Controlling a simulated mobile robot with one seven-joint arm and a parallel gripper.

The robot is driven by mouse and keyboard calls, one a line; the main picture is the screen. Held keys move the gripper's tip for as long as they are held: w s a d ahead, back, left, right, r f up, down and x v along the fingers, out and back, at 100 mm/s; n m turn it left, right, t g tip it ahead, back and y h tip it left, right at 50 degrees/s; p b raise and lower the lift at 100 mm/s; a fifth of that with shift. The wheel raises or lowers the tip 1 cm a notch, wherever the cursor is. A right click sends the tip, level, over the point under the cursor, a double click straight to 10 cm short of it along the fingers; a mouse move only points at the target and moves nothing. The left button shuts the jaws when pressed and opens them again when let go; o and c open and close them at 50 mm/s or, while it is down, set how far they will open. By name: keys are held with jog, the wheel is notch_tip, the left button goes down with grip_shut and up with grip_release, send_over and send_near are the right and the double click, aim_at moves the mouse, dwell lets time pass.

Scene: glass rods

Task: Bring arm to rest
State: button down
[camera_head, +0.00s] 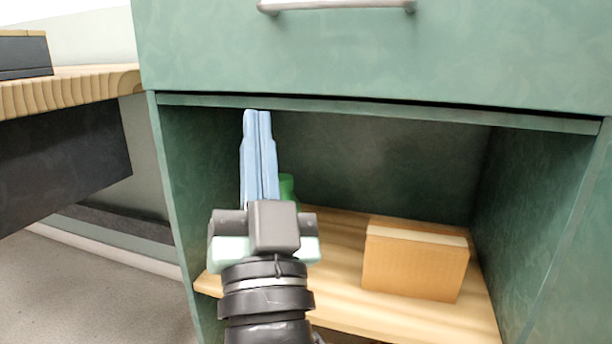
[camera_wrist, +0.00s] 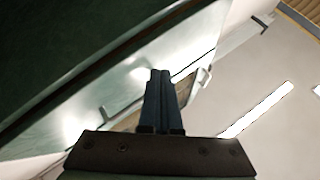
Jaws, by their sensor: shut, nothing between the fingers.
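My gripper (camera_head: 257,113) is shut and empty, its two long blue fingers side by side and pointing upward in front of a green cabinet (camera_head: 180,180). Its fingertips come up near the top edge of the cabinet's open compartment. In the wrist view the closed fingers (camera_wrist: 160,75) point up toward the ceiling. My dark wrist is at the lower middle of the head view. A green object (camera_head: 287,187), mostly hidden behind my gripper, stands in the compartment.
A light brown box (camera_head: 416,265) sits on the compartment's wooden shelf (camera_head: 340,230), at the right. A drawer front with a metal handle (camera_head: 336,5) is above the opening. A wooden counter (camera_head: 70,90) is at left, with floor (camera_head: 80,285) visible below.

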jog(key=s+d+r+n+t+h, duration=0.15)
jog(key=s+d+r+h, duration=0.3)
jog(key=s+r, duration=0.7)
notch_tip(320, 180, up, 62)
jog(key=w+p, duration=0.2)
jog(key=p, duration=6.1)
jog(key=shift+r, duration=0.15)
jog(key=shift+a+t+y, duration=0.15)
jog(key=shift+t+y, duration=0.1)
